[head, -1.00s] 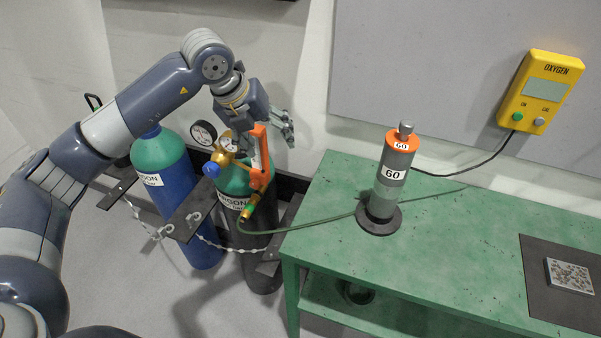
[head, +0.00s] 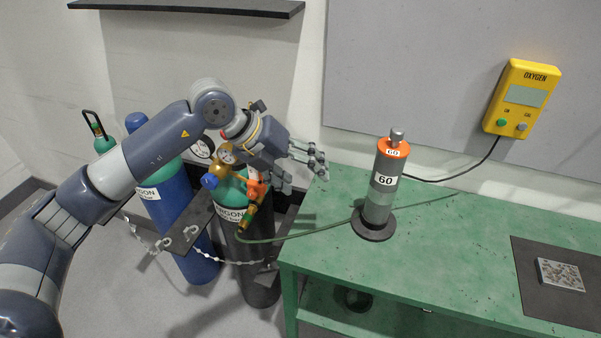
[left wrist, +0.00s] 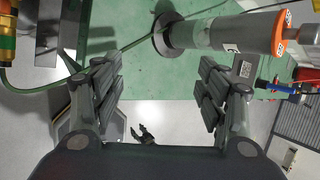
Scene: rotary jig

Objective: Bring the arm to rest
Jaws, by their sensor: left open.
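My left gripper (head: 310,160) is open and empty in the head view. It is beside the argon cylinder's brass regulator (head: 228,160), on the side toward the green table. In the left wrist view my left gripper (left wrist: 158,92) shows its two fingers spread wide with nothing between them. Part of the regulator, with an orange piece (head: 256,186) and a brass hose fitting (head: 247,215), shows below my wrist. My left arm reaches in from the left, bent at the elbow.
A grey cylinder labelled 60 (head: 383,190) stands on the green table (head: 450,240). A hose runs across the tabletop. A chained blue cylinder (head: 185,220) stands behind my arm. A yellow oxygen monitor (head: 522,98) hangs on the wall. A dark shelf (head: 190,7) is above.

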